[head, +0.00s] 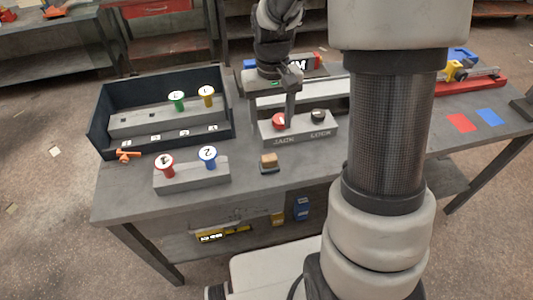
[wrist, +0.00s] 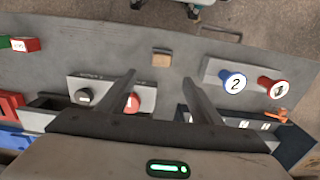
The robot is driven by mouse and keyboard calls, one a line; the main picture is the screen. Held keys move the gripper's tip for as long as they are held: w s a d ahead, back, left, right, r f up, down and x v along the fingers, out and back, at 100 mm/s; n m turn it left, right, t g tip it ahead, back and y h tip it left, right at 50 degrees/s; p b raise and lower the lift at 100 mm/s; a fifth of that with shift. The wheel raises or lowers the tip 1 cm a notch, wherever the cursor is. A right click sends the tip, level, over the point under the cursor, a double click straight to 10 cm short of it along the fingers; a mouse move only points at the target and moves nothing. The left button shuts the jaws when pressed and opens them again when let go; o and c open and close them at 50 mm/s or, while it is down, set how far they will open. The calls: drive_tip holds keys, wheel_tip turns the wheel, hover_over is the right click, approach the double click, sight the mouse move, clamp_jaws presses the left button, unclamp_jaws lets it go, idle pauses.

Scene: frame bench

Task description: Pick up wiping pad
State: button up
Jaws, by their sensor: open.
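The wiping pad (head: 269,162) is a small tan block on a dark base. It lies on the grey bench top near the front edge, in front of the block marked JACK and LOCK. In the wrist view the pad (wrist: 161,60) lies beyond the fingertips, between their lines, and nothing touches it. My gripper (head: 289,122) is over the JACK and LOCK block, behind the pad. In the wrist view my gripper (wrist: 160,80) has its two fingers wide apart with nothing between them.
The JACK and LOCK block (head: 298,128) carries a red and a black knob. Left of the pad stands a grey block (head: 192,178) with red and blue numbered knobs. A dark open tray (head: 90,120) holds green and yellow knobs. Bare bench surrounds the pad.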

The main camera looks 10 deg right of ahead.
hover_over(269, 157)
drive_tip(key=f, duration=0.9)
drive_tip(key=shift+d+f, duration=0.2)
drive_tip(key=shift+d, duration=0.05)
drive_tip(key=shift+a+f, duration=0.2)
drive_tip(key=shift+f, duration=2.5)
drive_tip(key=c, duration=1.3)
drive_tip(key=shift+o, duration=0.2)
wheel_tip(269, 157, up, 10)
drive_tip(key=shift+r, duration=0.1)
